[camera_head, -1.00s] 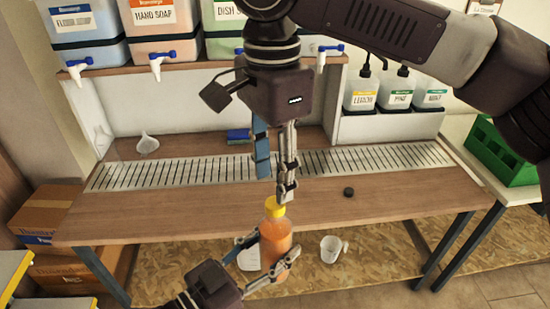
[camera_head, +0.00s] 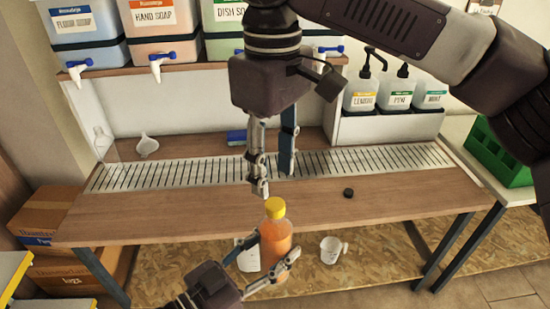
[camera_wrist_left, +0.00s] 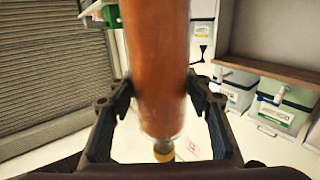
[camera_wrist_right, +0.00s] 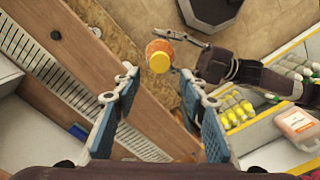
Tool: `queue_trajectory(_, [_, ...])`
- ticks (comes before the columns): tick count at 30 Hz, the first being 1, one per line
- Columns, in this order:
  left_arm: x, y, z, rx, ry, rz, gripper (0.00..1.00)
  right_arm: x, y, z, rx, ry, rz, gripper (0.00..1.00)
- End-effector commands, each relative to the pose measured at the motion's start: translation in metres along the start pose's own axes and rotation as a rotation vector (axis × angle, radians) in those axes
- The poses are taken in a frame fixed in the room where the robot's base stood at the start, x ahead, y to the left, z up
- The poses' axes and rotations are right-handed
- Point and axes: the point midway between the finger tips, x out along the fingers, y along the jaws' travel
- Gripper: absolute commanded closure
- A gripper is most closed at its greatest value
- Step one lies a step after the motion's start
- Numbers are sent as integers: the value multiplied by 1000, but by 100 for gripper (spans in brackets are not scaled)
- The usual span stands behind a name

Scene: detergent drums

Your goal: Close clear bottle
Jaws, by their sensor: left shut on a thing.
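The clear bottle (camera_head: 274,248) is filled with orange liquid and stands upright in my left gripper (camera_head: 270,254). A yellow cap (camera_head: 275,208) sits on its neck; I cannot tell how tight it is. In the left wrist view the fingers are shut on the bottle's body (camera_wrist_left: 162,60). My right gripper (camera_head: 273,183) hangs fingers down just above the cap, open and empty. In the right wrist view its blue-padded fingers are apart, with the yellow cap (camera_wrist_right: 159,61) beyond their tips.
A small black cap (camera_head: 348,193) lies on the wooden table (camera_head: 180,215). A white cup (camera_head: 331,248) stands lower down, right of the bottle. A white funnel (camera_head: 147,145) and a blue sponge (camera_head: 237,136) are at the back. Pump bottles (camera_head: 398,94) stand at back right.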

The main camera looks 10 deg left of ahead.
Motion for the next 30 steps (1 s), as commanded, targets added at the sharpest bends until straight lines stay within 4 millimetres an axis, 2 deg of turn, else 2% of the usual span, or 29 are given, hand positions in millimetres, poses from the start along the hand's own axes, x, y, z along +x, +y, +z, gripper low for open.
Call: queue_trajectory(30, [0, 0, -2, 1, 6, 1, 100, -13, 1, 2, -1966, 1, -3, 61])
